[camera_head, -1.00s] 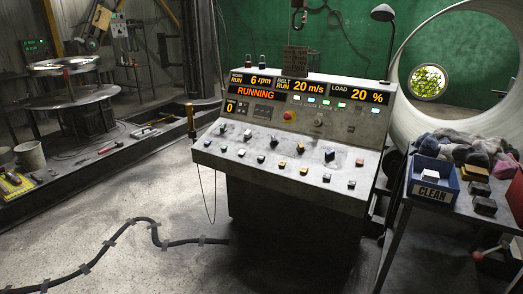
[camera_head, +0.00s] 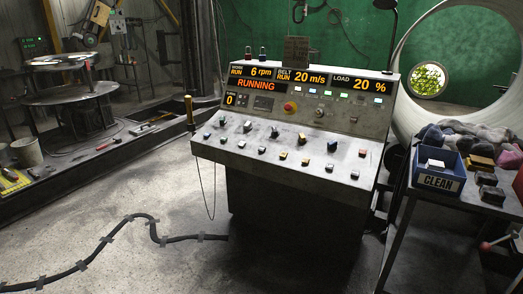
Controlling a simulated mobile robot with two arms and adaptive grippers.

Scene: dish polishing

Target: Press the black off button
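The control console (camera_head: 285,170) stands in the middle of the view with a sloped grey panel. Its lit displays read "RUNNING" (camera_head: 256,86), 6 rpm, 20 m/s and load 20 %. Small switches and buttons of several colours sit on the panel, among them a dark one (camera_head: 274,131) near the middle and another dark one (camera_head: 332,145) to the right. A red button (camera_head: 290,106) and a dark round knob (camera_head: 319,111) sit on the upright face. The labels are too small to read, so I cannot tell which is the black off button. Neither gripper is in view.
A table on the right holds a blue "CLEAN" bin (camera_head: 438,182), dark blocks and a pile of cloths (camera_head: 470,145). A taped cable (camera_head: 103,246) crosses the floor at left. A turntable machine (camera_head: 80,95) stands at far left. The floor before the console is clear.

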